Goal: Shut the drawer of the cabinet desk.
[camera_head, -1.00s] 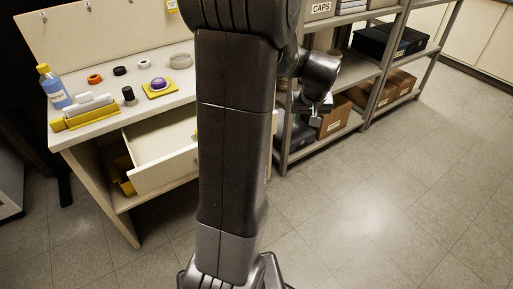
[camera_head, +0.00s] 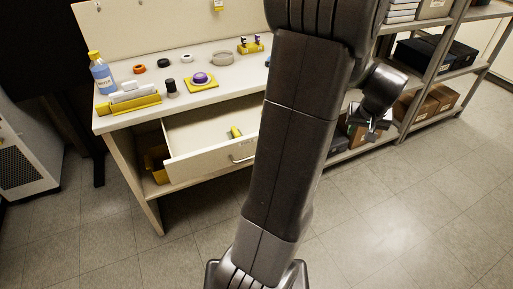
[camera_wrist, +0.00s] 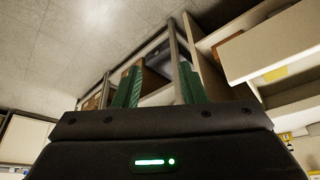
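The cabinet desk (camera_head: 120,123) stands at the left in the head view, with its pale top, side panel and open space below. Its drawer (camera_head: 200,165) is pulled out, with a metal handle (camera_head: 240,158) on the front; my arm hides the drawer's right end. A small yellow object (camera_head: 235,131) lies inside the drawer. My gripper (camera_head: 372,136) is to the right of the drawer, apart from it, in front of the shelving. In the wrist view, my gripper (camera_wrist: 158,84) has its two green fingers spread with nothing held, and the drawer (camera_wrist: 280,45) shows at the upper right.
On the desktop are a blue-labelled bottle (camera_head: 102,74), a yellow tray (camera_head: 130,106), a purple item on a yellow pad (camera_head: 201,86) and several small rings. Metal shelving (camera_head: 440,73) with boxes stands right. The tiled floor (camera_head: 420,215) before it is clear.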

